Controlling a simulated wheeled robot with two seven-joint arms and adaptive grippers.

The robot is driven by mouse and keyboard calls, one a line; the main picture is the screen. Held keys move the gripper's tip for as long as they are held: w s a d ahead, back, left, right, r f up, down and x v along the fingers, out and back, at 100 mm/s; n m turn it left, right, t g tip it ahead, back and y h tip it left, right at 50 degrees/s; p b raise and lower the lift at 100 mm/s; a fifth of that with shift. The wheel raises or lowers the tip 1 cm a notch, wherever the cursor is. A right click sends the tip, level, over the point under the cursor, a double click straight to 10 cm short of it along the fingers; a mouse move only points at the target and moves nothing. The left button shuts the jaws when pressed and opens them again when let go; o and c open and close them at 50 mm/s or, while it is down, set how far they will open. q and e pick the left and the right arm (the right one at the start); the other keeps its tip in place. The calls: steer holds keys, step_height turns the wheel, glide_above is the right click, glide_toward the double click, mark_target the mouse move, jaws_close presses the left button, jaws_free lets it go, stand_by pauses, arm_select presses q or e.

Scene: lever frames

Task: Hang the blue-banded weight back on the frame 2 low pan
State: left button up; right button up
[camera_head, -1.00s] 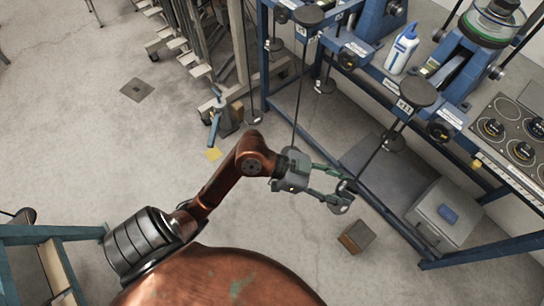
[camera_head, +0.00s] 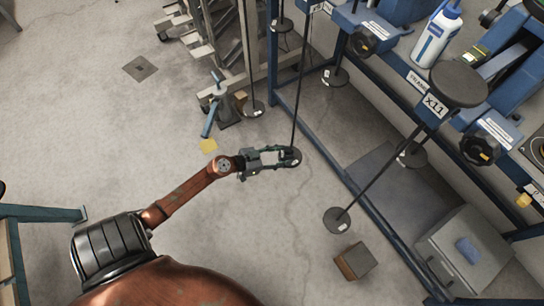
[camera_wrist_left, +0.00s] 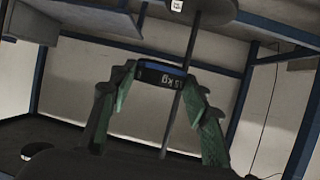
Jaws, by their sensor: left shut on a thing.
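The blue-banded weight (camera_wrist_left: 158,75) is a dark disc with a blue strip and a white-lettered label, upside down in the left wrist view. My left gripper (camera_head: 284,157) is shut on it, its green fingers on either side. In the head view the weight (camera_head: 294,158) is largely hidden by the fingers, at the lower end of a long thin rod (camera_head: 299,85). In the wrist view the rod (camera_wrist_left: 173,117) passes close to the weight; I cannot tell whether the weight is around it or beside it. No readable label marks frame 2. My right gripper is not in view.
Another rod carries a dark disc (camera_head: 338,220) low at the right, under the X11 plate (camera_head: 435,104). Floor to the left is mostly clear.

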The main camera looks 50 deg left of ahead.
arm_select(q)
steer(key=s+a+f+n+y+b, duration=0.2)
steer(key=s+a+f, duration=0.1)
steer(key=a+f, duration=0.5)
steer(key=shift+w+d+f, duration=0.2)
steer(key=shift+w+d, duration=0.6)
steer(key=shift+w, duration=0.2)
steer(key=shift+w+d+f, duration=0.15)
steer(key=shift+w+d, duration=0.6)
steer(key=shift+w, duration=0.25)
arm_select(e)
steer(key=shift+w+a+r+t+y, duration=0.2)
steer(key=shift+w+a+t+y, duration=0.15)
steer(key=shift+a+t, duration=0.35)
arm_select(q)
steer(key=shift+w+d+r, duration=0.1)
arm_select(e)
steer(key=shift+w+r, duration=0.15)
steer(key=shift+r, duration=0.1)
arm_select(q)
steer(key=shift+w+d+p, duration=0.1)
steer(key=shift+w+p, duration=0.05)
steer(key=shift+p, duration=0.25)
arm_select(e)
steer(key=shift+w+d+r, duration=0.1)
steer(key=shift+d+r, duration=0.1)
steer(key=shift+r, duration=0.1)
